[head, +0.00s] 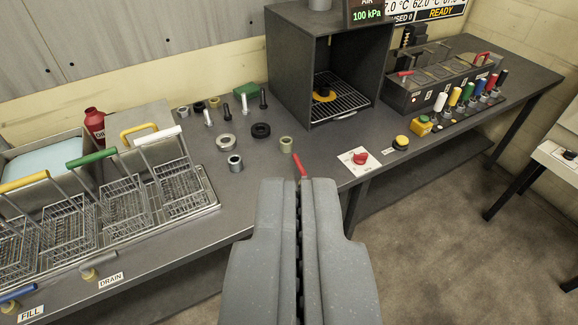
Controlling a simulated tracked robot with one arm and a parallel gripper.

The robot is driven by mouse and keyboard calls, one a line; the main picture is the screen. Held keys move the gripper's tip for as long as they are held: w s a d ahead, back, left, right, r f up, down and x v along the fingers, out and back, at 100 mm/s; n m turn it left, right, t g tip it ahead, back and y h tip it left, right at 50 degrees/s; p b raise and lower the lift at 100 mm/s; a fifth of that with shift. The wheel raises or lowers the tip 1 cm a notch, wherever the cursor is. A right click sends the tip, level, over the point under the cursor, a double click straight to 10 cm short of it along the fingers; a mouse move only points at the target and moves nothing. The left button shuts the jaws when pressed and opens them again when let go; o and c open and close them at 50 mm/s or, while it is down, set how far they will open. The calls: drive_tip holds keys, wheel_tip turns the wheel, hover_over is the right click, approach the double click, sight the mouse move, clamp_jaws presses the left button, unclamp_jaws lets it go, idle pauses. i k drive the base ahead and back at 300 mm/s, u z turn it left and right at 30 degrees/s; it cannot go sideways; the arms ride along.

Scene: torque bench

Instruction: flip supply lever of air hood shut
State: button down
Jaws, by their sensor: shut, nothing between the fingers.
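The air hood (290,65) is a dark open-fronted box at the back middle of the bench. A display on its top reads 100 kPa (366,15). A slim red lever (301,164) shows just beyond my fingertips, at the bench's front edge below the hood. Its lower part is hidden behind my gripper, and I cannot tell whether it touches the fingers. My gripper (304,182) is shut and empty, pointing forward at the lever. A red knob (360,157) on a white plate sits to the right of it.
Wire baskets (123,203) with coloured handles stand at the left. A yellow button (402,141) and a row of coloured-handled tools (466,97) are at the right. Open floor (450,240) lies at front right.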

sight(297, 160)
drive_tip(key=k, duration=0.65)
drive_tip(key=u, duration=0.4)
drive_tip(key=i, duration=1.65)
drive_tip(key=z, duration=0.6)
